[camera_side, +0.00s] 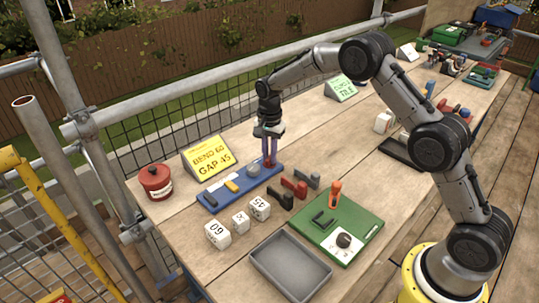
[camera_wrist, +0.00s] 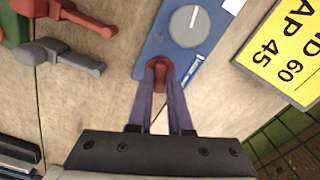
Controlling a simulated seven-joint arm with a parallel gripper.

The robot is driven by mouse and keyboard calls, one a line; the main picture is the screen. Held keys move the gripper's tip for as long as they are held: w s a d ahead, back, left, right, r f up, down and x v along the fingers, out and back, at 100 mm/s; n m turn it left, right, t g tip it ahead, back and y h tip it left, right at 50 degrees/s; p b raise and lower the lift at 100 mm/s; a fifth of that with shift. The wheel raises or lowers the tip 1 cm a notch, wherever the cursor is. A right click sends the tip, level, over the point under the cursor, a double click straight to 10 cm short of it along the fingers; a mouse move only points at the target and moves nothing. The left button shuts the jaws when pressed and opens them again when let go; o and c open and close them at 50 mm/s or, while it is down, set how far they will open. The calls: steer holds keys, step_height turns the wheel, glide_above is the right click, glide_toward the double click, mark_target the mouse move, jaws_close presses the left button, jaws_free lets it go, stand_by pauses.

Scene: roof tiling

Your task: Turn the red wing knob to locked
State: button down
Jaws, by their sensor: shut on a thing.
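The red wing knob (camera_wrist: 161,76) stands at the end of the blue board (camera_wrist: 205,62), beside a round grey dial (camera_wrist: 189,26). My gripper (camera_wrist: 160,85) is shut on the knob, its two purple fingers on either side of it in the wrist view. In the side view my gripper (camera_side: 269,160) points straight down at the right end of the blue board (camera_side: 210,200), and the fingers hide most of the knob. I cannot tell the knob's lock setting; any marking by it is hidden or too small.
A yellow sign (camera_side: 211,158) stands behind the board. Red and dark grey hammer-shaped pieces (camera_side: 294,187) lie in front of it. White number cubes (camera_side: 218,234), a grey tray (camera_side: 290,266), a green board (camera_side: 337,226) and a red pot (camera_side: 155,181) are around.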

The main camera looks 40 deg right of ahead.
steer(key=n, duration=1.3)
steer(key=shift+n, duration=0.4)
stand_by(0.3)
steer(key=c, duration=0.8)
jaws_free()
steer(key=shift+c, duration=0.2)
step_height(320, 180, up, 14)
